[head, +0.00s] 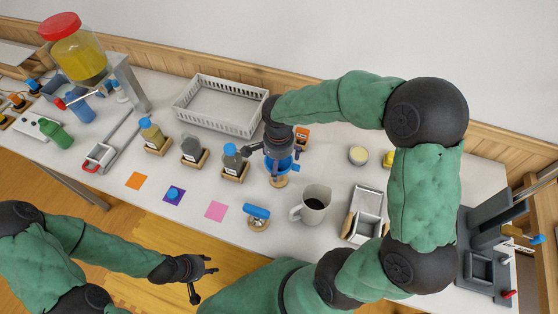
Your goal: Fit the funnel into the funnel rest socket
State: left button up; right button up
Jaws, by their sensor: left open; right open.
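The blue funnel (287,167) is at the middle of the table, upright, directly over a small round wooden base (279,183) that looks like the funnel rest. My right gripper (270,153) is open, close above and against the funnel's far left side, and covers part of it. The arm and fingers hide the socket, so I cannot tell how deep the funnel sits or whether the fingers touch it. My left gripper (203,278) is open and empty, off the table's front edge.
A grey jug (313,205) and a blue-topped stand (257,213) are in front of the funnel. Small bottles, including a blue-capped one (231,158), stand left. A white basket (221,103) is behind. A grey divided tray (368,208) lies right. Coloured squares, including pink (215,211), lie front left.

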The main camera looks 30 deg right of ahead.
jog(key=shift+r+p, duration=1.5)
jog(key=shift+r, duration=0.75)
jog(key=shift+r, duration=0.1)
notch_tip(320, 180, up, 12)
dwell(0.4)
jog(key=shift+s+a, duration=0.1)
jog(key=shift+a, duration=0.05)
dwell(0.9)
